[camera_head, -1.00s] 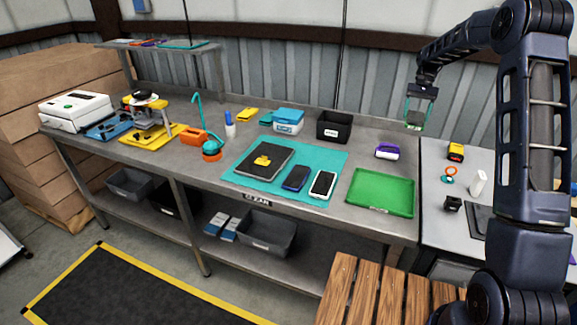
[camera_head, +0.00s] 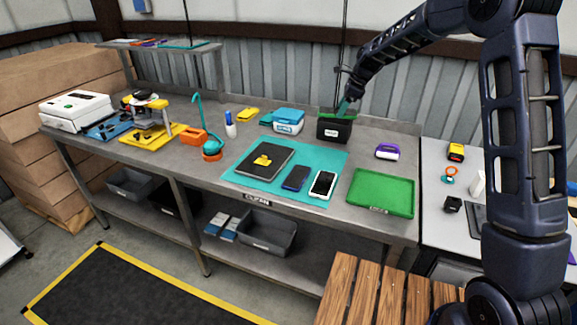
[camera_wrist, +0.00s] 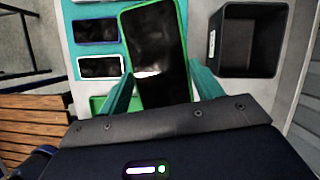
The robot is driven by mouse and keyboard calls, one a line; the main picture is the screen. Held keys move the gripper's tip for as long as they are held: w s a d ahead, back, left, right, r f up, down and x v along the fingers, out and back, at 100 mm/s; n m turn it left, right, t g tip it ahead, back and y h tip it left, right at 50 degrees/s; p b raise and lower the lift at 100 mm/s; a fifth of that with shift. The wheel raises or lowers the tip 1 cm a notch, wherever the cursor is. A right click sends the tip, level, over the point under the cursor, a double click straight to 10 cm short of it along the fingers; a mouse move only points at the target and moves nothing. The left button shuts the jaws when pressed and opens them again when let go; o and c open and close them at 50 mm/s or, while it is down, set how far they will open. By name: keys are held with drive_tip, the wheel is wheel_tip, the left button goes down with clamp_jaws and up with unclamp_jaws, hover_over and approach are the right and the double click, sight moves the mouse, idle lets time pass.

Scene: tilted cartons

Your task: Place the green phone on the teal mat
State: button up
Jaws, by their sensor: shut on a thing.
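My gripper (camera_head: 345,108) is shut on the green phone (camera_wrist: 155,40). In the wrist view the phone has a dark screen and green rim and sits between my teal fingers (camera_wrist: 160,75). In the head view it is mostly hidden; a thin green edge shows near the black bin's top. The teal mat (camera_head: 325,158) lies flat on the bench, to the left of and nearer than the gripper. It bears a dark tablet (camera_head: 270,160) with a yellow item, a purple-edged phone (camera_head: 296,178) and a white-edged phone (camera_head: 323,185). The mat also shows in the wrist view (camera_wrist: 99,48).
A black bin (camera_head: 333,131) stands behind the mat, overlapped by my gripper in the head view; it is right of the phone in the wrist view (camera_wrist: 250,45). A green tray (camera_head: 381,192) lies right of the mat. The mat's far right part is bare.

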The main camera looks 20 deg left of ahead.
sight(328, 112)
drive_tip(key=s+a+m, duration=0.1)
drive_tip(key=a, duration=0.1)
drive_tip(key=s+a+m, duration=0.1)
drive_tip(key=a, duration=0.1)
drive_tip(key=shift+s+r+t, duration=0.1)
drive_tip(key=shift+s+t, duration=0.1)
drive_tip(key=shift+t, duration=0.2)
wheel_tip(328, 112, down, 20)
drive_tip(key=shift+r, duration=0.1)
drive_tip(key=o, duration=1.1)
drive_tip(key=shift+c, duration=0.2)
drive_tip(key=shift+o, duration=0.2)
